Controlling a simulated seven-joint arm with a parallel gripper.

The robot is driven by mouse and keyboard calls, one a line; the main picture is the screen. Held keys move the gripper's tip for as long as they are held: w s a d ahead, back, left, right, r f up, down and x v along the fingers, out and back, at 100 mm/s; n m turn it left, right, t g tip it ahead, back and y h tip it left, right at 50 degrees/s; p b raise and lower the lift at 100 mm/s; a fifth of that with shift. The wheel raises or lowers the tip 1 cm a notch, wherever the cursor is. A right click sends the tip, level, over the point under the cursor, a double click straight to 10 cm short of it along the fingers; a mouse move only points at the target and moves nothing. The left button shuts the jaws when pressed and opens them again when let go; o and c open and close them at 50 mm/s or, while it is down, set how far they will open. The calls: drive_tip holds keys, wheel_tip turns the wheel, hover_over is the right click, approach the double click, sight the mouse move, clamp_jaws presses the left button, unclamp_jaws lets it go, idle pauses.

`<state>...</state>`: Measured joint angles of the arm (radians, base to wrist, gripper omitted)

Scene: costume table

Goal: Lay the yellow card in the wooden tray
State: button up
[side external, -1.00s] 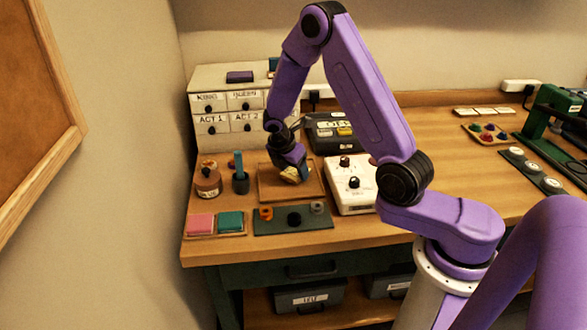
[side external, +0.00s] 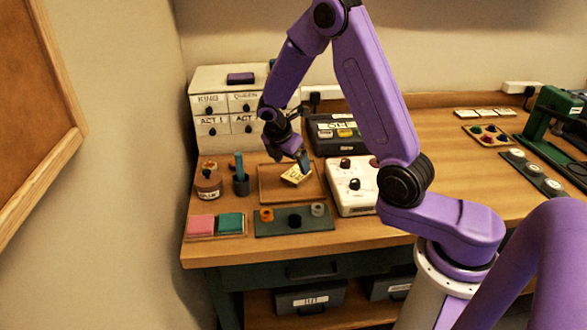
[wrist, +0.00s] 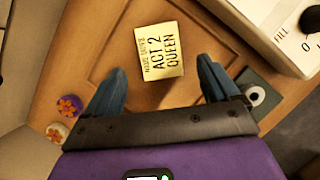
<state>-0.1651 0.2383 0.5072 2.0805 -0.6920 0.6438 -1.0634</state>
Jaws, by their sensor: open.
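The yellow card (side external: 296,175) lies in the wooden tray (side external: 268,199), toward its back right. In the wrist view the card (wrist: 160,52) faces me with printed text including "ACT 2" and "QUEEN". Bare tray floor (wrist: 125,45) shows around it. My gripper (wrist: 157,88) is open, with blue fingers spread wide and nothing between their tips. The card appears ahead of and between the fingers, apart from them. In the side view my gripper (side external: 303,161) is just above and beside the card. Whether the card lies fully flat is hard to tell.
A white box with black knobs (side external: 352,190) stands close to the tray's right. A dark green board with rings (side external: 275,228) lies in front. A black case (side external: 328,147) stands behind.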

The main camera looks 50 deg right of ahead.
drive_tip(key=s+a+r+m+t+y, duration=0.15)
drive_tip(key=s+a+r, duration=0.25)
drive_tip(key=a+r, duration=0.55)
drive_tip(key=s+a+m+y, duration=0.1)
drive_tip(key=s+m, duration=0.1)
drive_tip(key=s, duration=1.1)
drive_tip(key=s+a+r+m+g+y, duration=0.1)
drive_tip(key=s+a+m+y, duration=0.1)
drive_tip(key=s, duration=1)
drive_tip(key=shift+s+a+r, duration=0.15)
drive_tip(key=shift+s+a, duration=0.15)
drive_tip(key=shift+s, duration=0.05)
drive_tip(key=shift+y, duration=0.25)
